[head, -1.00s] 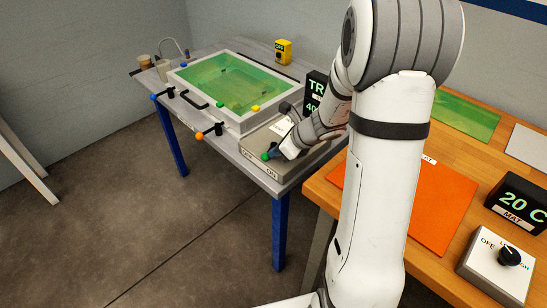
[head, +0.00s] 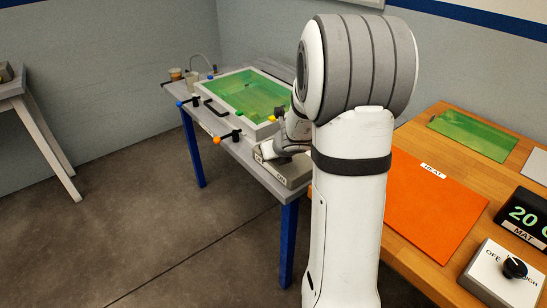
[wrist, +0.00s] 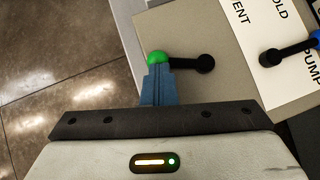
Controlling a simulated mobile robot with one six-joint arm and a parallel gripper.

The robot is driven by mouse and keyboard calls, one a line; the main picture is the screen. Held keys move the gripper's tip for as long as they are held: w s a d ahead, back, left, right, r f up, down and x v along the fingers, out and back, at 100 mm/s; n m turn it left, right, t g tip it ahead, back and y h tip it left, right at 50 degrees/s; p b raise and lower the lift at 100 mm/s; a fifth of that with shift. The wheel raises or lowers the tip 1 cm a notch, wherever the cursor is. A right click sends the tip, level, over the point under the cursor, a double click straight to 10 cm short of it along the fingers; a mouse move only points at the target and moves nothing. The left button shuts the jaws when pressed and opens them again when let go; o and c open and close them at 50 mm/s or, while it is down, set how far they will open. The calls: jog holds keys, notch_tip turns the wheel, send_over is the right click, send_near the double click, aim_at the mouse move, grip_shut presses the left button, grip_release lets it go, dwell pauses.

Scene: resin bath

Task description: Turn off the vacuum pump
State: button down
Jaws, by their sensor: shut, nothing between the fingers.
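The pump control box (head: 292,174) is a low grey box at the front corner of the grey table. In the wrist view its top (wrist: 185,25) carries a short black lever with a green ball end (wrist: 158,57). The lever lies sideways, its black pivot (wrist: 205,63) right of the ball. My gripper (wrist: 157,78) is shut, its blue fingertips against or just beside the green ball; contact cannot be told. In the head view my gripper (head: 267,150) is at the box, partly hidden by my arm, and the green ball cannot be made out.
A blue-handled lever (wrist: 290,50) sits on a white label reading HOLD and PUMP, right of the green one. A green-filled bath (head: 250,93) stands behind the box, with clamps along its front. An orange mat (head: 430,205) lies on the wooden bench. The floor at left is clear.

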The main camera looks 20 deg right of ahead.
jog(key=shift+w, duration=0.4)
dwell(0.5)
jog(key=shift+s+a, duration=0.1)
jog(key=shift+s, duration=0.25)
jog(key=s, duration=0.2)
jog(key=s+a, duration=0.1)
jog(key=shift+r, duration=0.35)
jog(key=a+p+v, duration=0.2)
jog(key=p+v, duration=0.3)
jog(key=v, duration=0.5)
jog(key=shift+w, duration=0.15)
